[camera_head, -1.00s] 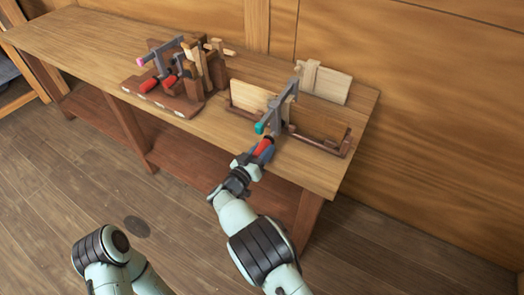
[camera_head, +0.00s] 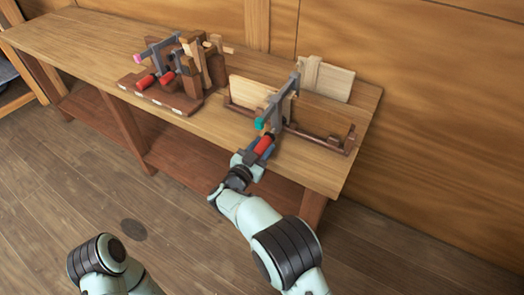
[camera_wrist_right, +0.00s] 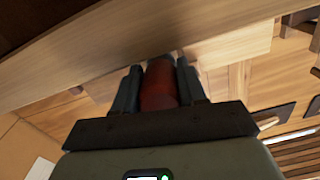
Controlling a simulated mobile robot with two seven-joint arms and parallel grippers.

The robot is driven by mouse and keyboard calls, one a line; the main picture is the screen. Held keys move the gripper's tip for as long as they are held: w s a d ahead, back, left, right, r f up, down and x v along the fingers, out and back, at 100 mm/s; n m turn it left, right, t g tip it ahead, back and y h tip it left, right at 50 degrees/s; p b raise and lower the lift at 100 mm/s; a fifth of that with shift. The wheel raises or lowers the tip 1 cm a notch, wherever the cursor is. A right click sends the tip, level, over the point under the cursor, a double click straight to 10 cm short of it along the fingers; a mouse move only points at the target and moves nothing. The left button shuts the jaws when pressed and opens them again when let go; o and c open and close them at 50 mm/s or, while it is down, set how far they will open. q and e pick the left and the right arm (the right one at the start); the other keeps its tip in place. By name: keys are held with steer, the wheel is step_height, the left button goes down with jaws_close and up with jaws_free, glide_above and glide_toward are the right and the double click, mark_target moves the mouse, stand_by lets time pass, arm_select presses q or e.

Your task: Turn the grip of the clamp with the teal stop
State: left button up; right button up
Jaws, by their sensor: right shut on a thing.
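The clamp with the teal stop (camera_head: 259,124) is a grey bar clamp (camera_head: 284,100) set on the planks toward the right end of the bench. Its red grip (camera_head: 265,143) points toward me, just below the teal stop. My right gripper (camera_head: 258,150) is shut on this red grip. In the right wrist view the red grip (camera_wrist_right: 159,84) sits between the two dark fingers, and the rest of the clamp is hidden. Only a part of my left arm (camera_head: 98,258) shows at the lower left; its gripper is out of view.
Another clamp with a pink stop (camera_head: 138,59) stands at the left on a dark wooden base (camera_head: 160,95), with red grips and wooden blocks around it. A light board (camera_head: 327,82) stands behind the held clamp. The bench (camera_head: 80,40) is clear at its left end.

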steer(key=shift+f+m+b, duration=0.15)
steer(key=shift+m+b, duration=0.15)
steer(key=shift+m, duration=0.2)
steer(key=shift+a, duration=0.1)
steer(key=o, duration=0.8)
steer(key=shift+c, duration=0.2)
steer(key=shift+s, duration=0.1)
steer(key=v, duration=1.3)
steer(key=shift+s, duration=0.25)
